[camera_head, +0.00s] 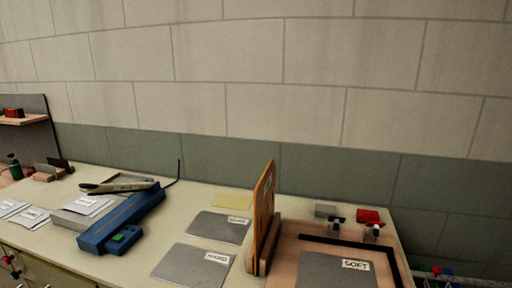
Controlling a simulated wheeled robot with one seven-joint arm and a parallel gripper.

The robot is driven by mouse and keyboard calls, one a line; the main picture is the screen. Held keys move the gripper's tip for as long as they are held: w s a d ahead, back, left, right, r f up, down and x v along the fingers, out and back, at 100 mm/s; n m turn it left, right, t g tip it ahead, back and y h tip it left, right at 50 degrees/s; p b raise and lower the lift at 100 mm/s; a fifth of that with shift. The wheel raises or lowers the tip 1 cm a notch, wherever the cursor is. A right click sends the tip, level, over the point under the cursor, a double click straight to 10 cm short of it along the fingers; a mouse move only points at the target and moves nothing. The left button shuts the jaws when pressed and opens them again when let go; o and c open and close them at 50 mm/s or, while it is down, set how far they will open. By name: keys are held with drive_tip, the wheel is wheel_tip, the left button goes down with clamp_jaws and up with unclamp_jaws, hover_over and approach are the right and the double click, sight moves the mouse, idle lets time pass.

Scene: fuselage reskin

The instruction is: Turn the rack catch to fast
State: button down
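I cannot make out a rack catch with certainty in the head view. An upright orange-brown board (264,208) stands in a brown wooden holder (254,258) at the right part of the bench, but no catch or its setting is readable on it. Two small dark-and-silver fittings, one on the left (335,227) and one on the right (372,232), stand at the back of a wooden frame (290,240). I cannot tell what they are. My gripper is not in view.
The pale bench (190,210) carries a blue tool (120,222) with a green button, grey sheets (218,227), a sheet labelled SOFT (335,270), a red block (368,215) and white papers at left. A tiled wall stands behind. A shelf (22,118) is at far left.

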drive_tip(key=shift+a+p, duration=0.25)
drive_tip(key=shift+p, duration=0.55)
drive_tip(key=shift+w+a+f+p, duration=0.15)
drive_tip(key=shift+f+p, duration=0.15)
drive_tip(key=shift+p, duration=1.55)
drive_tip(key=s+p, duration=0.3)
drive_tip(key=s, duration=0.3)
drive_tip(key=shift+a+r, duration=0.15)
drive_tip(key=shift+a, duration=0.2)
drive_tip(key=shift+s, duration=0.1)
